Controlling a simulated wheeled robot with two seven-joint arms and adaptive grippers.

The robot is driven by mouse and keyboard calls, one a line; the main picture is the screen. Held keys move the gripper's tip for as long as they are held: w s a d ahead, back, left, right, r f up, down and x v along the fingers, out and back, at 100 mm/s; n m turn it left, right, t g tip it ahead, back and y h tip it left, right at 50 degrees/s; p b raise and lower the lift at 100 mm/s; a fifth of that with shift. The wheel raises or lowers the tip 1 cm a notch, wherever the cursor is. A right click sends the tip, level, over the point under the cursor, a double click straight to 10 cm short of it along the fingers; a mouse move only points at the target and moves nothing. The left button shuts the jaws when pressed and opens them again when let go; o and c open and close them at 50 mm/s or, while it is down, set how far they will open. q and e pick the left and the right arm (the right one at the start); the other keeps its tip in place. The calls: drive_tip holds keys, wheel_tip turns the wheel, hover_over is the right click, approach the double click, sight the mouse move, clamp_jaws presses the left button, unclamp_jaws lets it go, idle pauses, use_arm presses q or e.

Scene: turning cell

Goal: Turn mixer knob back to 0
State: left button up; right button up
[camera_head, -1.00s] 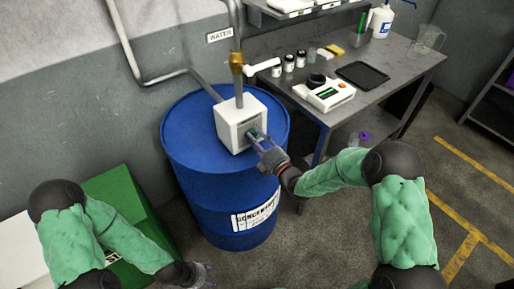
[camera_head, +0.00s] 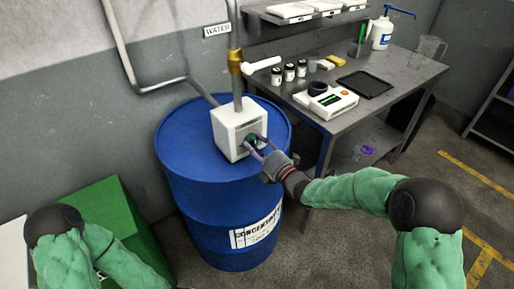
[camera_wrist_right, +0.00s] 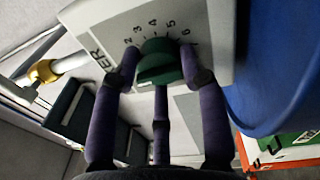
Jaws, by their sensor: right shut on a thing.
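The mixer is a white box (camera_head: 229,133) on top of a blue drum (camera_head: 190,150). Its green knob (camera_wrist_right: 158,70) sits on the front face, with printed numbers from 2 to 6 visible around it in the right wrist view. The knob's pointer is hidden, so its setting cannot be told. My right gripper (camera_head: 257,148) is at the box's front. In the right wrist view its purple fingers (camera_wrist_right: 158,62) are shut around the knob, touching its sides. My left gripper is out of view; only its green arm shows at the lower left.
A pipe with a brass fitting (camera_head: 235,62) rises above the box. A metal bench (camera_head: 400,75) at right holds a white instrument (camera_head: 335,104), small jars and a black tray (camera_head: 365,84). A green bin (camera_head: 115,215) stands left of the drum. Floor at right is open.

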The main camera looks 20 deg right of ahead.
drive_tip(key=shift+a, duration=0.25)
drive_tip(key=o, duration=1.1)
drive_tip(key=shift+a, duration=0.1)
drive_tip(key=shift+o, duration=0.2)
drive_tip(key=shift+a, duration=0.1)
drive_tip(key=shift+d, duration=0.2)
drive_tip(key=shift+s+d, duration=0.25)
drive_tip(key=shift+s, duration=0.2)
drive_tip(key=v, duration=1.1)
